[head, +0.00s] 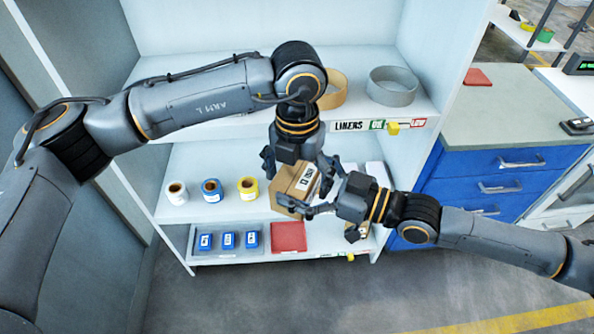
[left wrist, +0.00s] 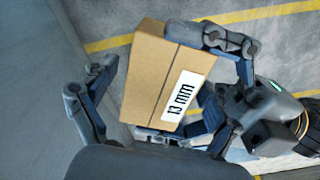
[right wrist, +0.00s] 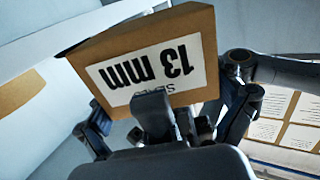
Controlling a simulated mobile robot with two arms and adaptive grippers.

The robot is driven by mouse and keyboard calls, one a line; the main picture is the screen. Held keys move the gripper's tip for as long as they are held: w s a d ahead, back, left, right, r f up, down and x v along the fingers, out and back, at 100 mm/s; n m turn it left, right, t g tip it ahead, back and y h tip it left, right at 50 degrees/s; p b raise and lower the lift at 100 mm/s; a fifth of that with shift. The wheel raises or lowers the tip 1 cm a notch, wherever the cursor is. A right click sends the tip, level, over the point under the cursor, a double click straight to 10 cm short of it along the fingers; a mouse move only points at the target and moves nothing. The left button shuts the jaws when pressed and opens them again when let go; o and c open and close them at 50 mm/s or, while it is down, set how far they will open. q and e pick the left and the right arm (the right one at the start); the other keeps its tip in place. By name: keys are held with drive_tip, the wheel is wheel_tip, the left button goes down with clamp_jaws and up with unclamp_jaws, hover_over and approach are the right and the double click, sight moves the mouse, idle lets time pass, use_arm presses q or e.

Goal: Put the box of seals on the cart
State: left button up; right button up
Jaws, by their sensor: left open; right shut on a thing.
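The box of seals is a brown cardboard box (head: 292,186) with a white label, held in the air in front of the shelf. The label reads 13 mm in the left wrist view (left wrist: 150,70) and upside down in the right wrist view (right wrist: 180,25). My right gripper (head: 318,190) is shut on the box from the right. My left gripper (head: 296,170) is open above the box, its fingers spread on either side; in the left wrist view its left finger stands clear of the cardboard. I cannot identify a cart in these views.
A white shelf unit (head: 140,178) stands behind, with white, blue and yellow rolls (head: 247,188) and a tray of blue boxes (head: 228,240). A red box (head: 288,237) lies beside them. Rings (head: 391,86) sit above. A blue drawer cabinet (head: 520,160) stands right. Floor is clear in front.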

drive_tip(key=shift+r, duration=0.15)
use_arm(q)
drive_tip(key=c, duration=1.6)
drive_tip(key=shift+r, duration=0.1)
drive_tip(key=shift+c, duration=1.3)
use_arm(e)
drive_tip(key=o, duration=1.4)
drive_tip(key=shift+d, duration=0.1)
